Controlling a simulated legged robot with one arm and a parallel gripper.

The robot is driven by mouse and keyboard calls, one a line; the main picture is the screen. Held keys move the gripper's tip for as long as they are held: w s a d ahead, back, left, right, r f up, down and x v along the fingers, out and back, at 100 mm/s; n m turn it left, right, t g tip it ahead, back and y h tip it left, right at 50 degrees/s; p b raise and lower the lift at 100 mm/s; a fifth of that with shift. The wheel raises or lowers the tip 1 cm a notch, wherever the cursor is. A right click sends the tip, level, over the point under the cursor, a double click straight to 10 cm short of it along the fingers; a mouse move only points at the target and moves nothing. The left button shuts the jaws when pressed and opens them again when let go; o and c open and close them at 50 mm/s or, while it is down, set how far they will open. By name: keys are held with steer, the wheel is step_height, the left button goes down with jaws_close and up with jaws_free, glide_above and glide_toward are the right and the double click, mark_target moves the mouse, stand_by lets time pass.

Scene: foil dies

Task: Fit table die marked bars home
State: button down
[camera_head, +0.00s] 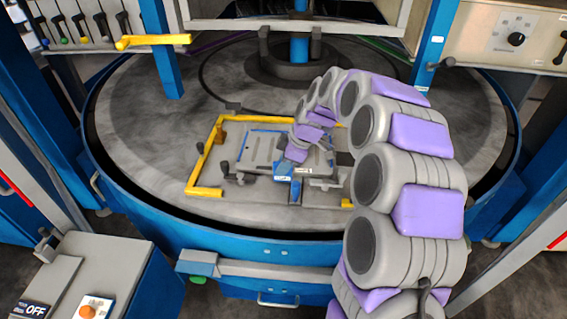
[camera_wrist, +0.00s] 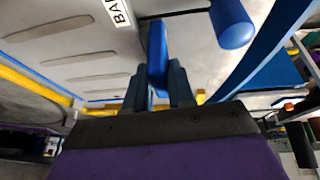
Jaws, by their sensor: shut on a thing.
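The grey die plate (camera_head: 262,150) with slots and blue edge strips lies on the round grey table (camera_head: 140,165), between yellow corner brackets (camera_head: 203,170). My gripper (camera_head: 291,168) is over the die's front edge, by a blue part with a white label. In the wrist view, the die (camera_wrist: 70,45) fills the upper left, with slots and a label (camera_wrist: 118,12) reading "BA", cut off by the frame. My gripper (camera_wrist: 158,88) is shut on an upright blue handle (camera_wrist: 157,45) beside the label. My arm hides the die's right side. Whether the die sits flush cannot be told.
A blue rim (camera_head: 190,219) rings the table, with a grey bar (camera_head: 255,269) in front. Blue posts (camera_head: 160,50) stand around it. A yellow lever (camera_head: 150,41) juts out at upper left. The control box (camera_head: 95,280) is at lower left. The table left of the brackets is clear.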

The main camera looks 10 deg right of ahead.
steer(key=shift+f, duration=0.25)
steer(key=c, duration=0.9)
jaws_free()
steer(key=p+v, duration=0.4)
steer(key=v, duration=1.3)
steer(key=shift+d, duration=0.1)
steer(key=s+a+f+m+g+h, duration=0.1)
steer(key=s+a+m, duration=0.2)
steer(key=s, duration=0.6)
steer(key=s+a+f+m+g+h, duration=0.1)
steer(key=s+a+m, duration=0.15)
steer(key=s, duration=0.65)
steer(key=s+a+f+m+g+h, duration=0.1)
steer(key=s+a+m, duration=0.25)
steer(key=s, duration=0.55)
steer(key=s+d+f+m, duration=0.1)
steer(key=s+m, duration=0.1)
steer(key=s, duration=0.2)
steer(key=s+d+f+m, duration=0.1)
steer(key=s+f, duration=0.1)
steer(key=s, duration=0.2)
steer(key=s+d+f+m+g+h, duration=0.1)
steer(key=s+m, duration=0.1)
steer(key=s, duration=0.2)
steer(key=shift+d+f+m, duration=0.1)
steer(key=shift+f+m, duration=0.2)
steer(key=shift+f, duration=0.1)
